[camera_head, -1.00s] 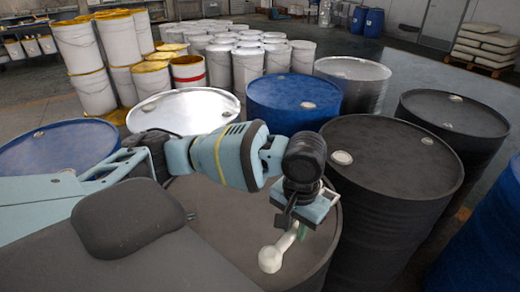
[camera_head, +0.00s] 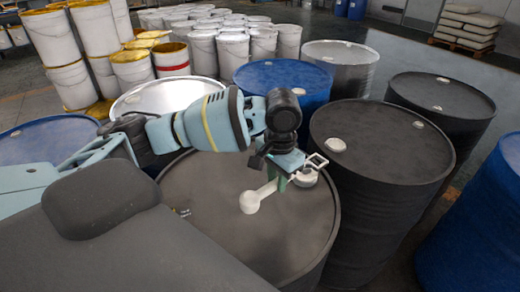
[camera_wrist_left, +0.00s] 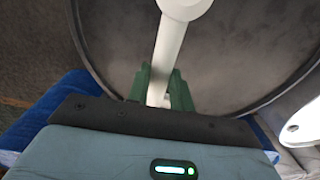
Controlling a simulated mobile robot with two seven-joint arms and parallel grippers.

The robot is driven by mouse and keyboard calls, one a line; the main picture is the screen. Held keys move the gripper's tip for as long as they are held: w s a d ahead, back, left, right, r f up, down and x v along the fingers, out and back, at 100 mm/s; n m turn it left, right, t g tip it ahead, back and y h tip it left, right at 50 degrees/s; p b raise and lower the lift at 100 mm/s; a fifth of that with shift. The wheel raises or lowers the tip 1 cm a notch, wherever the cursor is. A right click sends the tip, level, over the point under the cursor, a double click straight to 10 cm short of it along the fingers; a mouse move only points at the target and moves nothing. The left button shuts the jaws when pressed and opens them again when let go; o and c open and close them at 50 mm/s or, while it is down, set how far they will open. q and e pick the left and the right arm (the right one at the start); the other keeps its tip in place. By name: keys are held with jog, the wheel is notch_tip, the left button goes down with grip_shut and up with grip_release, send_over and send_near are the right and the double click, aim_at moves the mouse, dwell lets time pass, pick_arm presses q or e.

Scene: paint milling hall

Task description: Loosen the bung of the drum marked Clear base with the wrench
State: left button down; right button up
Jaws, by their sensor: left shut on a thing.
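My left gripper (camera_head: 281,180) is shut on the pale wrench (camera_head: 262,194), low over the near dark grey drum (camera_head: 225,235). The wrench's round end (camera_head: 249,203) points toward the near left of the lid. In the left wrist view the green fingers (camera_wrist_left: 160,88) clasp the wrench shaft (camera_wrist_left: 168,45). A pale bung (camera_head: 306,178) shows on the same drum, just right of the gripper. The gripper partly hides the wrench's other end, and I cannot tell whether it touches the bung. My right gripper is not in view.
Another dark drum (camera_head: 390,150) stands close on the right, with a blue drum (camera_head: 285,78) and a white-topped drum (camera_head: 160,95) behind. Stacked white pails (camera_head: 70,50) stand at the back left. Drums crowd around the near drum, with little free floor.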

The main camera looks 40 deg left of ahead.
pick_arm(q)
jog(key=w+a+r+m, duration=0.1)
jog(key=w+a+m, duration=0.2)
jog(key=w+a, duration=0.2)
jog(key=a, duration=0.3)
jog(key=shift+a+r+m, duration=0.3)
jog(key=shift+a, duration=0.1)
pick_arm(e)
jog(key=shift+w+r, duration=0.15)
pick_arm(q)
jog(key=shift+f, duration=0.1)
